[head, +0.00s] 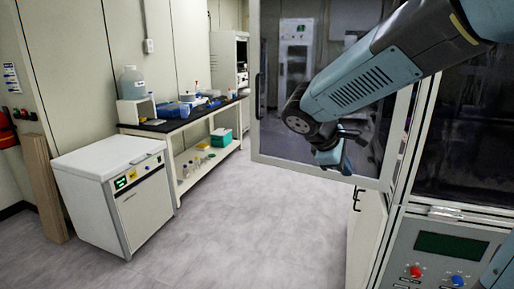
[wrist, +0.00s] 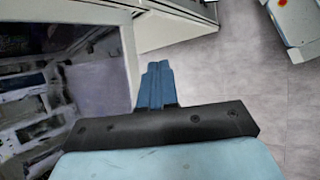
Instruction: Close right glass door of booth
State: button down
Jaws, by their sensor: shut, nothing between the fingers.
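A glass door (head: 332,176) with a pale frame stands swung open from the booth (head: 425,140) in the head view. Its dark handle (head: 258,95) is on the left edge. A framed glass pane, seemingly the same door, fills the left of the wrist view (wrist: 75,85). My gripper (head: 345,168) overlaps the lower part of the pane in the head view. I cannot tell whether it touches the door. In the wrist view its blue fingers (wrist: 157,70) are together and empty, just right of the pane's frame.
A control panel (head: 440,262) with red and blue knobs is on the booth's front at lower right. A white chest unit (head: 110,190) and a bench (head: 180,126) with bottles and boxes stand at left. Grey floor (head: 235,220) is clear between them and the booth.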

jog(key=w+a+f+n+t+h, duration=0.1)
jog(key=w+a+n+t+h, duration=0.1)
jog(key=w+a+n, duration=0.4)
jog(key=n+t, duration=1)
jog(key=n, duration=0.2)
send_near(258, 143)
jog(key=shift+y, duration=0.4)
jog(key=x, duration=0.6)
jog(key=shift+w+d, duration=0.2)
jog(key=shift+w, duration=0.05)
